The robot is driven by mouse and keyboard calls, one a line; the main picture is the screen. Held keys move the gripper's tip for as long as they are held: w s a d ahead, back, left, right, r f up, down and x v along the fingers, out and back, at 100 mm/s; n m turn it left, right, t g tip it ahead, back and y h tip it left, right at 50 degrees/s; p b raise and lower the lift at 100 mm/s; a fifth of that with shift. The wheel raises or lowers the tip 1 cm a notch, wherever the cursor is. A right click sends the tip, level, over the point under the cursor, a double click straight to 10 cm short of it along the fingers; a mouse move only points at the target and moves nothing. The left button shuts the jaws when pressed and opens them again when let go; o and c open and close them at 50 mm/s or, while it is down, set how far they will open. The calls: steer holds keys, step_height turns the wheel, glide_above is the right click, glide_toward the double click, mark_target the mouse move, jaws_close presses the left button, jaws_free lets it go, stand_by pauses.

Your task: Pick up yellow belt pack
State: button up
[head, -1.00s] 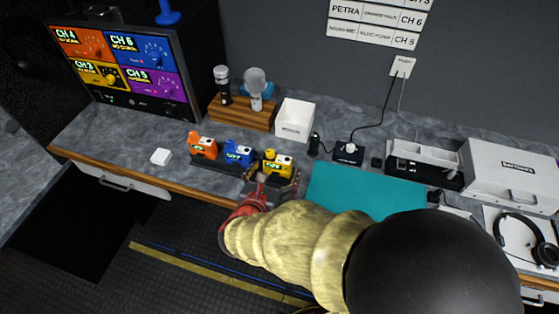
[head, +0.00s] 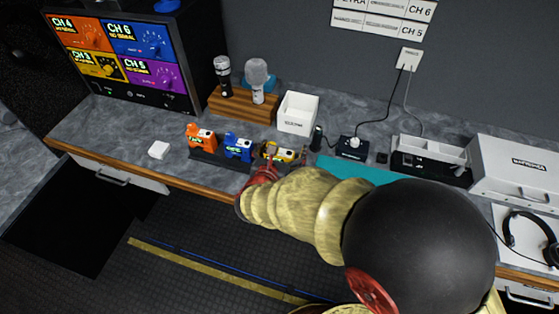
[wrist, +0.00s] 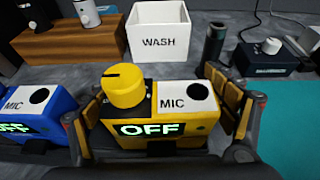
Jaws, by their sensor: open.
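The yellow belt pack (wrist: 168,133) stands upright in the wrist view, with a yellow knob on top, a white MIC label and a green OFF display. My gripper (wrist: 158,112) is open, with one finger on each side of the pack. Whether the fingers touch it I cannot tell. In the head view the yellow belt pack (head: 283,153) is at the right end of a dark rack (head: 212,160), partly hidden by my gripper (head: 277,158).
A blue belt pack (head: 238,148) and an orange one (head: 201,137) stand to the left in the same rack. A white WASH box (head: 297,112) and a wooden microphone stand (head: 243,107) are behind. A teal mat (head: 350,170) lies to the right.

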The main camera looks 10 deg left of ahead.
steer(key=c, duration=1.5)
steer(key=shift+r, duration=0.1)
